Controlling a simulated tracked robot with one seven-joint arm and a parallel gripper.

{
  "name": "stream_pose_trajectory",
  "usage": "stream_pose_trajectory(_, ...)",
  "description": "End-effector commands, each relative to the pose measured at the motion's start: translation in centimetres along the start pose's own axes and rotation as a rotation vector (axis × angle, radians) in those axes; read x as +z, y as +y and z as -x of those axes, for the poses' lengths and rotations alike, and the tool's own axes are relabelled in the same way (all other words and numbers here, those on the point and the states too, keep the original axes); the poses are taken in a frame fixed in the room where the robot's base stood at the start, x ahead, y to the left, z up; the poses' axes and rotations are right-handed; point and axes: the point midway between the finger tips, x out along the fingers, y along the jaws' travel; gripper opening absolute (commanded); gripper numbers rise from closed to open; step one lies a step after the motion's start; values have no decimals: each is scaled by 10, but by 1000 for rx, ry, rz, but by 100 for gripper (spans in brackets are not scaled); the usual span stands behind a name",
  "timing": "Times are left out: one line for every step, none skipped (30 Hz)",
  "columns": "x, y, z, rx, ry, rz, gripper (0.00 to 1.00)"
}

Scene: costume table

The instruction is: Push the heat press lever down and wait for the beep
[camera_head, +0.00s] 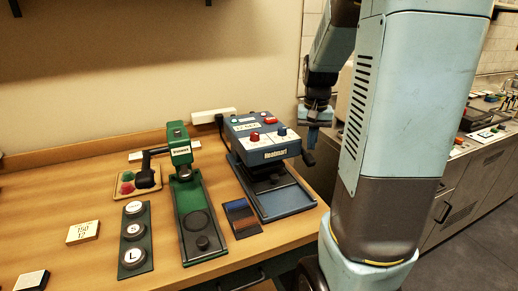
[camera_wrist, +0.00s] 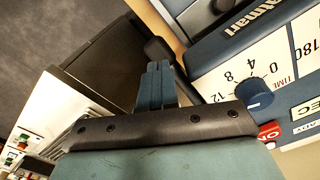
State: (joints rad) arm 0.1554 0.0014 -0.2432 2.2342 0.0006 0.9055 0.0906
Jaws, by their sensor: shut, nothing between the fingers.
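The blue heat press (camera_head: 265,150) stands at the right end of the wooden table, with a red knob and a blue knob on its front panel. Its press head is above the blue base, with a gap between them. The black lever knob (camera_head: 308,158) sticks out at the press's right side and also shows in the wrist view (camera_wrist: 157,48). My gripper (camera_head: 313,140) is shut and empty, pointing down right above or beside the lever knob. In the wrist view its blue fingertips overlap the knob; I cannot tell whether they touch it.
A green hand press (camera_head: 183,160) stands left of the heat press. A dark striped patch (camera_head: 241,217) lies between them. A black strip with several round dies (camera_head: 134,240), a small tray (camera_head: 128,184) and a label block (camera_head: 83,232) are further left. A steel counter is at right.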

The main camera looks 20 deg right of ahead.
Motion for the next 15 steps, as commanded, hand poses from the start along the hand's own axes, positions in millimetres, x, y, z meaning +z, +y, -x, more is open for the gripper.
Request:
stream_pose_trajectory(0, 0, 4, 0, 2, 0, 0)
stream_pose_trajectory(0, 0, 7, 0, 1, 0, 0)
stream_pose_trajectory(0, 0, 10, 0, 1, 0, 0)
stream_pose_trajectory(0, 0, 13, -1, 2, 0, 0)
stream_pose_trajectory(0, 0, 15, -1, 2, 0, 0)
stream_pose_trajectory(0, 0, 18, 0, 1, 0, 0)
stream_pose_trajectory(0, 0, 21, 0, 1, 0, 0)
stream_pose_trajectory(0, 0, 23, -1, 1, 0, 0)
stream_pose_trajectory(0, 0, 26, -1, 2, 0, 0)
stream_pose_trajectory(0, 0, 28, -1, 1, 0, 0)
stream_pose_trajectory(0, 0, 31, -1, 1, 0, 0)
stream_pose_trajectory(0, 0, 34, -1, 0, 0, 0)
stream_pose_trajectory(0, 0, 36, -1, 1, 0, 0)
stream_pose_trajectory(0, 0, 39, -1, 2, 0, 0)
stream_pose_trajectory(0, 0, 42, -1, 2, 0, 0)
